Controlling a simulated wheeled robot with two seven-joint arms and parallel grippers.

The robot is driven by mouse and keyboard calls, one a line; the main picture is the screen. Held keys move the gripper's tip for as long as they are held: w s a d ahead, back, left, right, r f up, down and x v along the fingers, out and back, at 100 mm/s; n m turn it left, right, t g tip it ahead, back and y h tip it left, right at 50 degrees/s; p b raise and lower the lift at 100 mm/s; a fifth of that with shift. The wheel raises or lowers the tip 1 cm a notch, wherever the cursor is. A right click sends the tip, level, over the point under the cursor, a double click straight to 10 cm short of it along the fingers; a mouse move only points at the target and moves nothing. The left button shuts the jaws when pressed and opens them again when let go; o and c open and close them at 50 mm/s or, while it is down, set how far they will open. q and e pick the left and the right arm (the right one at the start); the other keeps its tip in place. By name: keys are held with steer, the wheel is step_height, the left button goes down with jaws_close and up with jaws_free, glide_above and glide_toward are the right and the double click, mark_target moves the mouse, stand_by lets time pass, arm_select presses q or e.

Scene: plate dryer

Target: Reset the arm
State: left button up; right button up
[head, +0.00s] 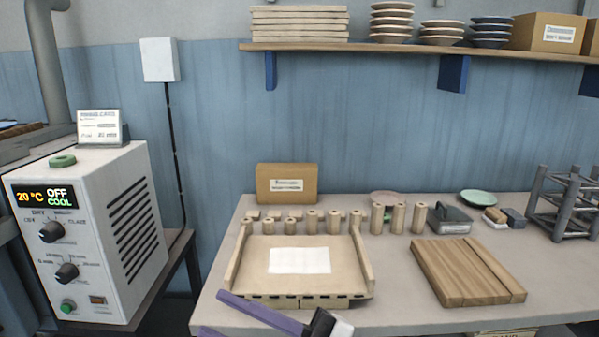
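My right gripper (213,314) shows at the bottom edge, in front of the tray-like board. Its two purple fingers point left and are apart, with nothing visible between them. Part of the lower finger and most of the arm are cut off by the picture edge. My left gripper is not in view. The plate dryer (100,225) stands at the left, a white box with vents, knobs and a display reading 20 °C, OFF and COOL.
The table (395,300) carries a beige tray (345,275) with a white sheet, several short posts, a slatted wooden board (465,270), a green plate (478,197) and a grey rack (565,205). A wall shelf (400,48) holds stacked plates and boxes. Bare tabletop lies between tray and board.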

steer(key=w+d+f+m+t+h, duration=0.2)
steer(key=d+f+m+t+h, duration=0.45)
steer(key=f+m, duration=0.25)
steer(key=w+d+f+m+t+h, duration=0.3)
steer(key=d+f+m+t+h, duration=0.2)
steer(key=d+f+m+h, duration=0.35)
steer(key=s+d+f+m+g+h, duration=0.2)
steer(key=s+d+f, duration=0.3)
steer(key=s+f, duration=0.4)
steer(key=s+d+f+m+g+h, duration=0.2)
steer(key=s+d+f+m+g, duration=0.2)
steer(key=s+f, duration=0.6)
step_height(320, 180, down, 5)
steer(key=shift+d+f+g+h, duration=0.1)
steer(key=shift+d+g+h, duration=0.3)
steer(key=shift+d+g, duration=0.4)
